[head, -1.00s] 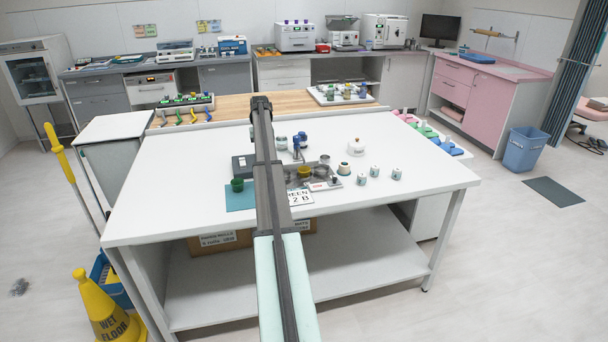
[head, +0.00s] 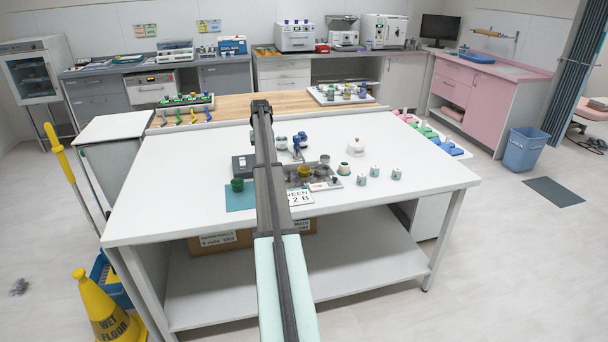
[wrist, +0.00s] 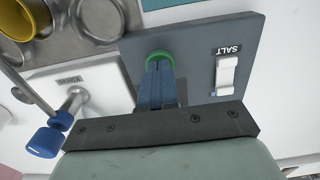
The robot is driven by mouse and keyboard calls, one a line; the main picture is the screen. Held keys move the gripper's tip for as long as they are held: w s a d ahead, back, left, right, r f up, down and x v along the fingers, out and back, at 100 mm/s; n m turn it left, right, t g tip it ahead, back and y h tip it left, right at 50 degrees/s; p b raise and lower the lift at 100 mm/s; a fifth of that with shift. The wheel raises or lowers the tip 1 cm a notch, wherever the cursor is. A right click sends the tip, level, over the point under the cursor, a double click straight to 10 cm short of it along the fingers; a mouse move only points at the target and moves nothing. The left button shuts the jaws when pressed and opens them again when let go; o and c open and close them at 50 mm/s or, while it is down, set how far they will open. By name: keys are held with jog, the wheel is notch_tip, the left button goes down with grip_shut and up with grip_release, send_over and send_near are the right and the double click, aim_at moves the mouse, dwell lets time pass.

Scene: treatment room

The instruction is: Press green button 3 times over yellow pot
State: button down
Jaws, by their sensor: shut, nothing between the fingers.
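In the wrist view my gripper (wrist: 159,70) is shut, its blue fingers pointing at the green button (wrist: 157,54) on a dark grey panel (wrist: 190,45). The fingertips overlap the button's near part; I cannot tell whether they touch it or sit just above. The yellow pot (wrist: 22,17) is in the upper left corner, partly cut off, in a metal tray. In the head view the yellow pot (head: 304,171) stands on the white table just right of my arm, and the grey panel (head: 241,165) is left of it. My arm hides the gripper and button there.
The panel also has a white switch (wrist: 226,75) labelled SALT. A metal spout with a blue knob (wrist: 44,141) stands close left of my gripper. Several small jars stand right; the table's right front (head: 400,200) is clear.

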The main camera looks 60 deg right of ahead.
jog(key=shift+f, duration=0.75)
jog(key=shift+r, duration=1.45)
jog(key=shift+f, duration=0.3)
jog(key=shift+f, duration=0.35)
